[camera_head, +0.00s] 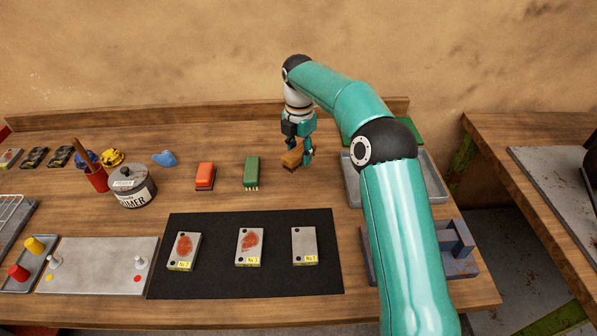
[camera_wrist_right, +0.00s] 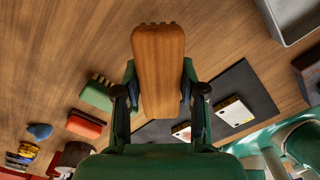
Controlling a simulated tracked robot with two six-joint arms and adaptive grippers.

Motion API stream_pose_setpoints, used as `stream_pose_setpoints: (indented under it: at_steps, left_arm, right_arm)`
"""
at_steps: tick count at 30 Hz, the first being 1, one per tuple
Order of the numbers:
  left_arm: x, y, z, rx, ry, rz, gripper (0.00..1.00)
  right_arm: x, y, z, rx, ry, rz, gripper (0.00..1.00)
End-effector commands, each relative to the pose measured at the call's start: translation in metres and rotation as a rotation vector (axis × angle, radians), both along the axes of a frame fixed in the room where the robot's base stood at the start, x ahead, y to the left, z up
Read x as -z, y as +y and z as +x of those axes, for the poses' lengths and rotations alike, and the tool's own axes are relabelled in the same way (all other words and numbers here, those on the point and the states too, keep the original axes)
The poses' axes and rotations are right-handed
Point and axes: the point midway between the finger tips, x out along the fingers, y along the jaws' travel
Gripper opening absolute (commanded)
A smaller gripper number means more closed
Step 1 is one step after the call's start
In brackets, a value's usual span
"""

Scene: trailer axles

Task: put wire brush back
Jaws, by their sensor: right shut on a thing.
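The wire brush (camera_head: 292,158), with a wooden back, is in my right gripper (camera_head: 304,150) near the back of the wooden bench. In the right wrist view the wooden block of the brush (camera_wrist_right: 159,70) sits between the two fingers of my right gripper (camera_wrist_right: 160,100), which are closed on its sides. The bristles are mostly hidden. I cannot tell whether the brush touches the bench. My left gripper is not in view.
A green brush (camera_head: 251,172) and an orange block (camera_head: 205,175) stand left of the wire brush. A black mat (camera_head: 200,222) with three metal plates lies in front. A grey tray (camera_head: 352,190) is to the right, partly behind my arm. A primer can (camera_head: 133,186) stands left.

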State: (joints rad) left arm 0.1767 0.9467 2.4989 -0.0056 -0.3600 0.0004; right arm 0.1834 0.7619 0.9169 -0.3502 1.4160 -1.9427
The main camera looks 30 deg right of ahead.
Motion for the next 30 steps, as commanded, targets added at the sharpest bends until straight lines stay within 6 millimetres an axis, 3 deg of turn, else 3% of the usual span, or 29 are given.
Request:
stream_pose_setpoints:
  at_steps: [15,26,27,30]
  left_arm:
    - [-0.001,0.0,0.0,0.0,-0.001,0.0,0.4]
    - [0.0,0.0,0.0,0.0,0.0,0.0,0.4]
    - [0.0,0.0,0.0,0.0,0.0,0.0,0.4]
    - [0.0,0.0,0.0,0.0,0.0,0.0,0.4]
  right_arm:
    - [0.054,-0.002,-0.001,0.003,0.001,0.0,0.08]
    - [0.059,-0.002,0.0,0.003,-0.001,-0.001,0.08]
    - [0.06,-0.002,0.0,0.003,-0.001,-0.001,0.42]
    - [0.059,-0.001,0.0,0.003,-0.001,-0.001,0.59]
